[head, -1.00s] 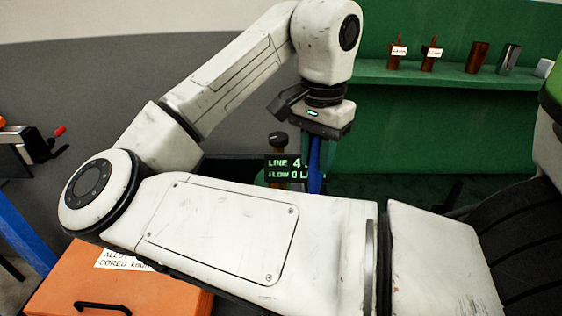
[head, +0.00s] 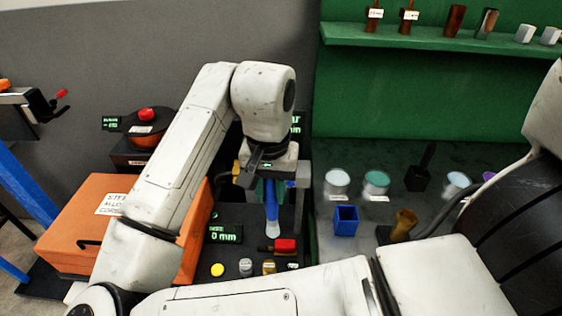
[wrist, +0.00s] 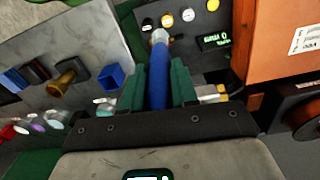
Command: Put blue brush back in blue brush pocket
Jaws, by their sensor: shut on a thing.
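My gripper (head: 270,188) is shut on the blue brush (head: 271,212), whose pale tip points down over the dark control panel. In the wrist view, the blue brush (wrist: 159,72) runs between the green fingers of my gripper (wrist: 157,88), its tip pointing away from me. The blue brush pocket (head: 345,220) is a small open-topped blue box to the right of my gripper, apart from the brush. In the wrist view, the pocket (wrist: 111,77) shows left of the fingers and looks empty, though its inside is mostly hidden.
A brown pocket (head: 404,224) and a black holder (head: 419,178) stand right of the blue one. Paint jars (head: 337,182) sit behind. The panel (head: 225,250) has buttons and a red handle (head: 284,246). An orange case (head: 75,225) is at left. A green shelf (head: 420,38) is above.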

